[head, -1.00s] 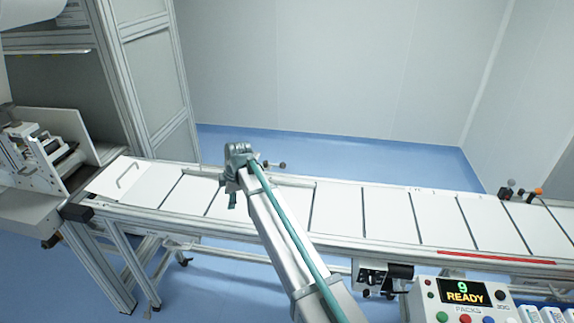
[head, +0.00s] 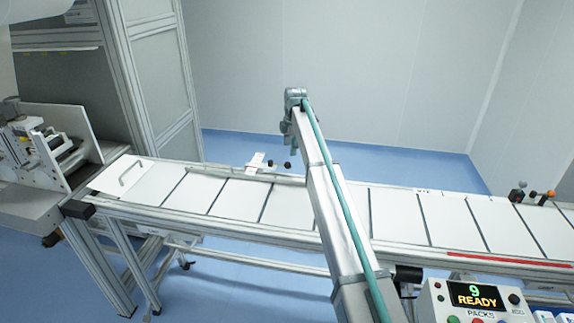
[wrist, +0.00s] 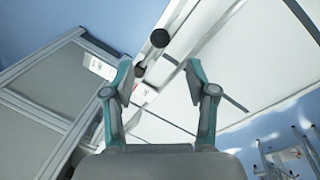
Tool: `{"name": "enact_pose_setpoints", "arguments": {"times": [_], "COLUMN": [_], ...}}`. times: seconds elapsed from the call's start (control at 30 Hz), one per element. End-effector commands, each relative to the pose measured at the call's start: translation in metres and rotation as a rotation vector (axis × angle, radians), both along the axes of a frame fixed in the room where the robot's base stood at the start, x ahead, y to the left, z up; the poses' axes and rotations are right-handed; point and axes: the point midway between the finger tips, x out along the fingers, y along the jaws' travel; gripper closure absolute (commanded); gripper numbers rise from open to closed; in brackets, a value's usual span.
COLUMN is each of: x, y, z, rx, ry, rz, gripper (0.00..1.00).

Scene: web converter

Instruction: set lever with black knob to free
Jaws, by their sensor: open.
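Two small dark knobs stand at the conveyor's far edge, beside a white label plate (head: 257,160). In the head view the left black knob (head: 271,163) is close to the right one (head: 287,165). The wrist view shows a larger black knob (wrist: 160,38) on a pale rod beyond the fingertips, and a smaller dark knob (wrist: 140,71) near the left fingertip. I cannot tell which knob belongs to the lever, nor read its setting. My gripper (wrist: 158,79) is open and empty; in the head view it (head: 295,97) is raised above and right of the knobs.
The white-panelled conveyor (head: 236,198) runs across the view. More levers, one with an orange knob (head: 543,199), stand at its far right edge. A tall framed cabinet (head: 150,80) stands at the back left.

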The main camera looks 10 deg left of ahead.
Motion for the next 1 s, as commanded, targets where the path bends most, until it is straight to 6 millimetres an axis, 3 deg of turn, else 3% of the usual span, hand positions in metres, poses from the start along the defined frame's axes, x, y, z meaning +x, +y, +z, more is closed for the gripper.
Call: {"name": "enact_pose_setpoints", "arguments": {"times": [0.5, 0.7, 1.0], "x": [0.013, 0.015, 0.015], "y": [0.009, 0.01, 0.01], "z": [-0.077, -0.092, -0.094], "rx": [0.001, 0.001, 0.001], "ry": [0.001, 0.001, -0.001], "rz": [-0.001, -0.001, -0.001], "gripper": [0.43, 0.43, 0.43]}}
